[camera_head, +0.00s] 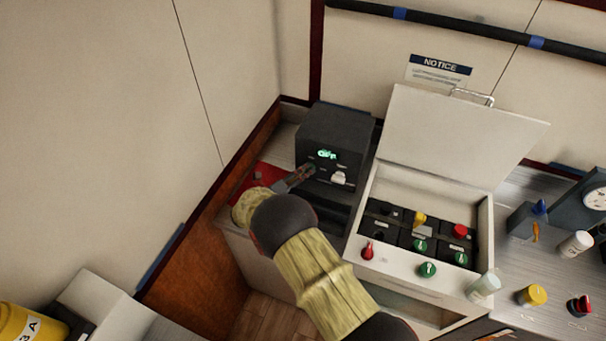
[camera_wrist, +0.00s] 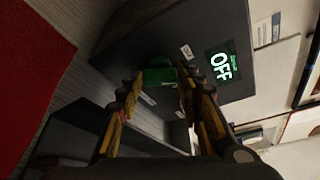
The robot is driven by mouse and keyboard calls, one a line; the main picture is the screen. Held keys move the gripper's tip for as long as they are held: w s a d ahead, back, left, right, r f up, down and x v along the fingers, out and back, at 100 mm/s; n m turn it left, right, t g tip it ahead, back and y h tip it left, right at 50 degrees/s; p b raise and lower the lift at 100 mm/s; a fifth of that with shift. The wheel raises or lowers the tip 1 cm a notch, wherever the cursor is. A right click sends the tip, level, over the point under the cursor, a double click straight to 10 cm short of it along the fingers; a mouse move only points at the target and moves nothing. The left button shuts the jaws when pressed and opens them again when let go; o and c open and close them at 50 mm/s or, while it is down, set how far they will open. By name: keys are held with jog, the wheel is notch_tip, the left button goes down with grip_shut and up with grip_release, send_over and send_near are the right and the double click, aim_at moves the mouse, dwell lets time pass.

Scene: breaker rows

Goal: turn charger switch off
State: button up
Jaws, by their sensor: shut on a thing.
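The charger is a dark box (camera_head: 335,132) in the corner, with a lit green display (camera_head: 326,154) on its front. In the wrist view the display (camera_wrist: 222,66) reads OFF, turned sideways. A green switch knob (camera_wrist: 159,75) on the charger's front (camera_wrist: 205,35) sits between the two fingertips of my gripper (camera_wrist: 158,84). My gripper is shut on this knob. In the head view my gripper (camera_head: 304,172) reaches the left part of the charger's front, and it hides the green knob there. A white knob (camera_head: 340,177) is to the right of it.
Right of the charger, an open white-lidded box (camera_head: 460,130) holds several coloured knobs and switches. Loose yellow (camera_head: 532,295) and red (camera_head: 580,306) knobs and a pale jar (camera_head: 484,287) stand on the right counter. A red mat (camera_head: 270,180) lies left of the charger.

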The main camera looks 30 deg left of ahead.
jog(key=shift+a, duration=0.1)
jog(key=o, duration=0.9)
jog(key=shift+o, duration=1.3)
jog(key=shift+f, duration=0.1)
